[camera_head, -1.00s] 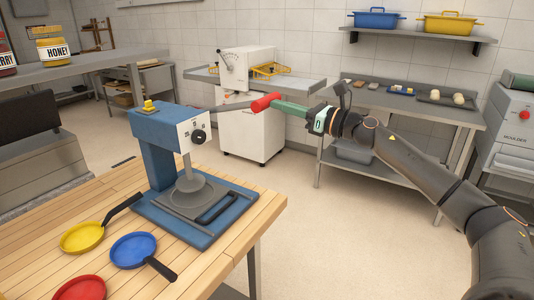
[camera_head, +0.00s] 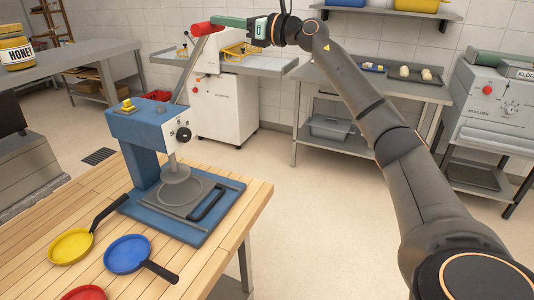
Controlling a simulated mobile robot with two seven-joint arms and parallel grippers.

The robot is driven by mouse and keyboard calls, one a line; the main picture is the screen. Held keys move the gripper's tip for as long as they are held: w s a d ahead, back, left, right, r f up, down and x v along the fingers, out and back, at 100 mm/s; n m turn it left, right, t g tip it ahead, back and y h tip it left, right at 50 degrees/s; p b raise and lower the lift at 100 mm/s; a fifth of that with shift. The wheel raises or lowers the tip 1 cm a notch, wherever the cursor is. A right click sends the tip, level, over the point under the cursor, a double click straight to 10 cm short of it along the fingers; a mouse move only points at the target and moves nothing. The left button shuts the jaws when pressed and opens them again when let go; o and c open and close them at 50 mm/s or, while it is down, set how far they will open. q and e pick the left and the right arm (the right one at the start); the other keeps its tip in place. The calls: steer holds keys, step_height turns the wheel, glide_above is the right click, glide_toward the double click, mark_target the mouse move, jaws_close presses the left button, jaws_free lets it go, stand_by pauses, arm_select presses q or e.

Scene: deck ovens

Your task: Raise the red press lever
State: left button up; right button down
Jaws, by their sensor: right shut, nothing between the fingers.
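The blue press (camera_head: 140,130) stands on the wooden table, with a dial on its head and a round grey plate above its blue base. Its grey lever (camera_head: 188,72) slopes steeply up and to the right from the head. The red grip (camera_head: 207,29) is at the lever's top end, high above the table. My right gripper (camera_head: 222,21) is shut, its green fingers right at the red grip with nothing held between them. Whether they touch the grip I cannot tell. My left gripper is not in view.
Yellow (camera_head: 71,246), blue (camera_head: 126,254) and red (camera_head: 84,293) pans lie on the wooden table (camera_head: 210,166) before the press. A white machine (camera_head: 226,105) stands behind the lever. A steel bench (camera_head: 400,88) is at the back right. Open floor lies right of the table.

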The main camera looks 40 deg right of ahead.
steer(key=shift+w+a+r+p, duration=0.1)
steer(key=shift+w+a+r, duration=0.15)
steer(key=shift+w+r, duration=0.35)
steer(key=shift+w+a+r+p, duration=0.1)
steer(key=shift+w+a+r, duration=0.25)
steer(key=shift+w, duration=0.4)
steer(key=shift+w+a+r+p, duration=0.1)
steer(key=shift+w+a+r, duration=0.1)
steer(key=shift+w+r, duration=0.4)
steer(key=shift+f, duration=0.1)
